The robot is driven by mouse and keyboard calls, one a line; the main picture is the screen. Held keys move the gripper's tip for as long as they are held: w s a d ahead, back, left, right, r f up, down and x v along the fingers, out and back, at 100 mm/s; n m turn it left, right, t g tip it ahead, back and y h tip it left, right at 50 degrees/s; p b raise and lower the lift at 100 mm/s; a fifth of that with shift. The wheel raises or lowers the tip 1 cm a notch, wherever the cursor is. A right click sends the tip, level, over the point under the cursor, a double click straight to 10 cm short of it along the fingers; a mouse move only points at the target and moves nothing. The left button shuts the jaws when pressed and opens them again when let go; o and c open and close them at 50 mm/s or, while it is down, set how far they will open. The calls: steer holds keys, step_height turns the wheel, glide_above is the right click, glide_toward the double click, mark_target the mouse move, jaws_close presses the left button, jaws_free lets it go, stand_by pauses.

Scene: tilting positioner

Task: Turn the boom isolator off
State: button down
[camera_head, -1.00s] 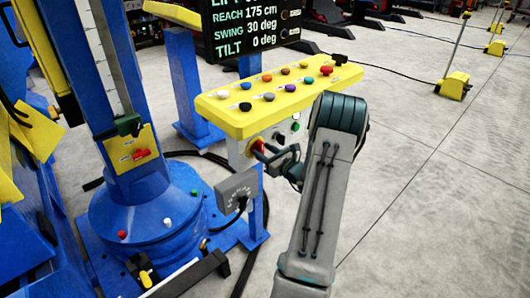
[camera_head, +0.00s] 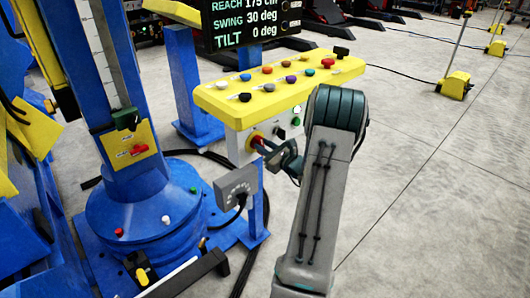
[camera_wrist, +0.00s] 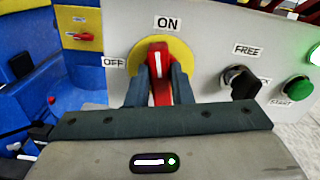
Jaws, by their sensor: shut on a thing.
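The isolator has a red handle (camera_wrist: 159,75) on a round yellow plate (camera_wrist: 139,56), set in the grey front face of the yellow-topped console. The handle stands nearly upright, its white mark toward the ON label (camera_wrist: 167,24). The OFF label (camera_wrist: 114,62) is to its left. My gripper (camera_wrist: 159,88) is shut on the handle, one finger on each side. In the head view my gripper (camera_head: 264,149) reaches the console's front from the right, and the red handle (camera_head: 256,141) shows partly behind it.
Right of the handle are a black selector (camera_wrist: 241,82) marked FREE and a green button (camera_wrist: 295,89). Several coloured knobs sit on the console top (camera_head: 222,102). A grey box (camera_head: 236,186) with a cable is below. The blue column (camera_head: 95,75) carries another red handle (camera_head: 139,149). Open floor lies right.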

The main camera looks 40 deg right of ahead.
steer(key=n+b, duration=0.3)
steer(key=b, duration=0.3)
steer(key=f+n+b, duration=0.1)
steer(key=n+b, duration=0.3)
steer(key=b, duration=0.2)
steer(key=a+n+b, duration=0.1)
steer(key=n+b, duration=0.2)
steer(key=b, duration=0.3)
steer(key=shift+f+b, duration=0.35)
steer(key=n+b, duration=0.3)
steer(key=b, duration=0.2)
steer(key=n+b, duration=0.2)
steer(key=b, duration=0.1)
steer(key=shift+r+n+b, duration=0.2)
steer(key=shift+n+b, duration=0.1)
steer(key=shift+b, duration=0.2)
steer(key=c, duration=1.3)
jaws_free()
